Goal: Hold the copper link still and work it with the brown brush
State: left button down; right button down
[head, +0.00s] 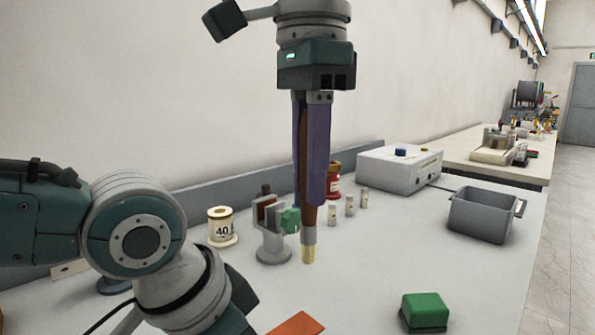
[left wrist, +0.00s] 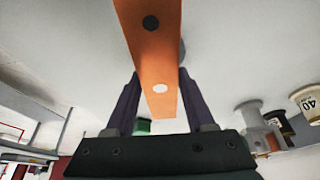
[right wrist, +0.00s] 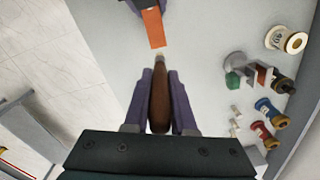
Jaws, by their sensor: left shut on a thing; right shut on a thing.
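The copper link (head: 297,325) is a flat orange bar at the bottom edge of the head view. In the left wrist view the copper link (left wrist: 158,60) runs between the fingers of my left gripper (left wrist: 157,105), which is shut on it; a dark hole and a pale hole show in it. My right gripper (head: 312,190) points down and is shut on the brown brush (head: 308,222), whose pale bristles (head: 308,254) face down. In the right wrist view the brush (right wrist: 159,100) sits between the fingers, its tip close to the link's end (right wrist: 154,28); I cannot tell whether they touch.
A grey stand with a green part (head: 273,245) is just left of the brush. A spool marked 40 (head: 222,227), small pale cylinders (head: 349,205), a white box (head: 400,168), a grey bin (head: 482,215) and a green block (head: 424,310) stand on the table. The right front is mostly clear.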

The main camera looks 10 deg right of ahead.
aim_at(316, 221)
notch_tip(316, 221, down, 8)
jog(key=n, duration=0.3)
jog(key=shift+d+f+n, duration=0.1)
jog(key=shift+f+n, duration=0.15)
jog(key=shift+n, duration=0.05)
jog(key=shift+s+a, duration=1.45)
jog(key=shift+a, duration=0.7)
jog(key=shift+w+d, duration=0.55)
jog(key=shift+d, duration=0.3)
jog(key=shift+w+d, duration=0.6)
jog(key=shift+d, duration=0.2)
jog(key=shift+w+d, duration=0.55)
jog(key=shift+d, duration=0.3)
notch_tip(316, 221, up, 8)
jog(key=shift+d+f, duration=0.1)
jog(key=shift+d, duration=0.05)
